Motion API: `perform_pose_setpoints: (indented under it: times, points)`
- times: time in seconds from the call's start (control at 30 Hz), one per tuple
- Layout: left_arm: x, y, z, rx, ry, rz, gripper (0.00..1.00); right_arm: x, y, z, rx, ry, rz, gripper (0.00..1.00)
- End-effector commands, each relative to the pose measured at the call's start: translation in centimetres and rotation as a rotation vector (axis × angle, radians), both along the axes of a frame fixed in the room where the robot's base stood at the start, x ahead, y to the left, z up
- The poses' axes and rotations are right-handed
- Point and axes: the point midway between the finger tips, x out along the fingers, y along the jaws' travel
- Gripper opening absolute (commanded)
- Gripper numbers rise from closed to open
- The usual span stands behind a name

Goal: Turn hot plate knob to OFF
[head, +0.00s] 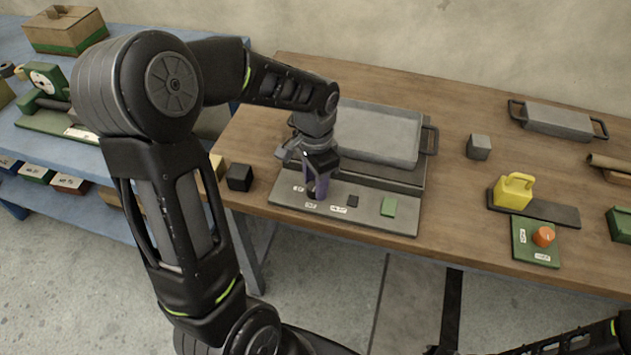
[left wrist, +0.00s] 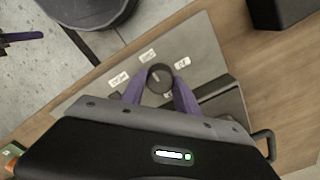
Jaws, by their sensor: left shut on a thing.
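The hot plate has a grey front panel (head: 365,218) with small white labels, a dark square and a green square; a grey tray (head: 380,135) sits on its rear part. My left gripper (head: 318,183) points down at the panel's left end. In the left wrist view its purple fingers (left wrist: 160,95) stand on either side of the round dark knob (left wrist: 160,76), shut on it. Three labels lie around the knob; their text is too small to read surely. The fingers hide the knob in the head view. A purple finger of my right gripper (left wrist: 22,37) shows at the left wrist view's edge.
A black cube (head: 239,177) stands left of the panel, a grey cube (head: 479,147) to the right. Farther right are a yellow handled block (head: 514,191) and a green panel (head: 530,252) with an orange knob (head: 543,237).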

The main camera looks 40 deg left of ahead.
Motion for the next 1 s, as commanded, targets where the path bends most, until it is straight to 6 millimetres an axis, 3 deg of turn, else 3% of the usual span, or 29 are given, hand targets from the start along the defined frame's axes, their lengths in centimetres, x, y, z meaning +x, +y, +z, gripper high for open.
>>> perform_pose_setpoints:
  times: [0.07, 0.1, 0.37, 0.73, 1.0]
  points:
    - [0.0, 0.1, 0.0, 0.0, 0.0, 0.003, 0.0, 0.0, 0.0, 0.0, 0.0, 0.0, 0.0, 0.0]
    - [0.0, 0.1, 0.0, 0.0, 0.0, 0.003, 0.38, 0.0, 0.0, 0.0, 0.0, 0.0, 0.0, 0.0]
    - [0.0, 0.0, 0.0, 0.0, 0.0, 0.001, 0.59, 0.0, 0.0, 0.0, 0.0, 0.0, 0.0, 0.0]
    - [0.0, 0.0, 0.7, 0.0, -0.001, 0.0, 0.59, 0.0, 0.0, 0.0, 0.0, 0.0, 0.0, 0.0]
    - [0.1, 0.1, 4.6, 0.001, -0.005, -0.001, 0.59, 0.0, 0.0, 0.1, 0.0, 0.0, 0.0, 0.0]
